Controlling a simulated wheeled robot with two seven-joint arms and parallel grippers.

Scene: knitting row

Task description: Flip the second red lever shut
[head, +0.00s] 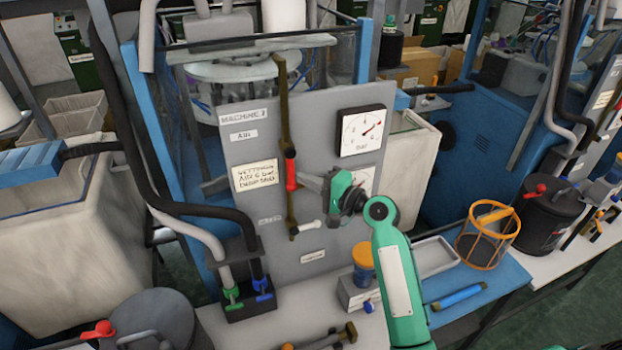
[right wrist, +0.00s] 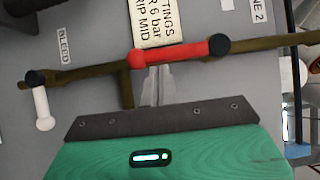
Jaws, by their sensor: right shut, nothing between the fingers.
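A red lever (head: 291,172) hangs on the brown vertical pipe (head: 283,110) of the grey machine panel (head: 240,152). It lies along the pipe. In the right wrist view the red lever (right wrist: 180,51) runs from a dark pivot to a rounded red end, nearly in line with the pipe. My right gripper (head: 312,181) is shut and empty, just right of the lever. Its fingertips (right wrist: 156,78) are close to the lever's red end in the wrist view; I cannot tell whether they touch. My left gripper is not in view.
A white lever (head: 306,227) sticks out crosswise lower on the pipe. A gauge (head: 362,131) sits above my right gripper, and another is partly hidden behind it. An orange-lidded jar (head: 363,256) and an orange wire basket (head: 487,237) stand on the bench below.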

